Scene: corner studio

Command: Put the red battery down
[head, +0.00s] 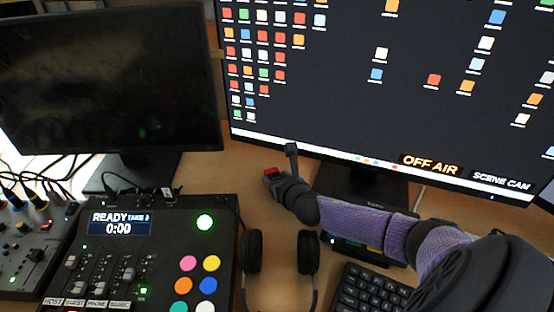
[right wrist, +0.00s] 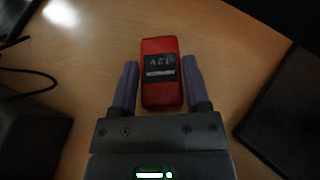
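The red battery (head: 271,174) is at the tip of my right gripper (head: 277,180), over the wooden desk behind the headphones. In the right wrist view the battery (right wrist: 162,75) has a dark label and lies lengthwise between the two fingers of my right gripper (right wrist: 160,75). My left gripper is not in view.
Black headphones (head: 252,250) lie in front of the gripper. A control panel (head: 170,265) with coloured buttons is at left, a keyboard (head: 370,288) at lower right. Two monitors stand behind, one dark (head: 105,85), one lit (head: 350,100). Bare desk (head: 235,170) surrounds the battery.

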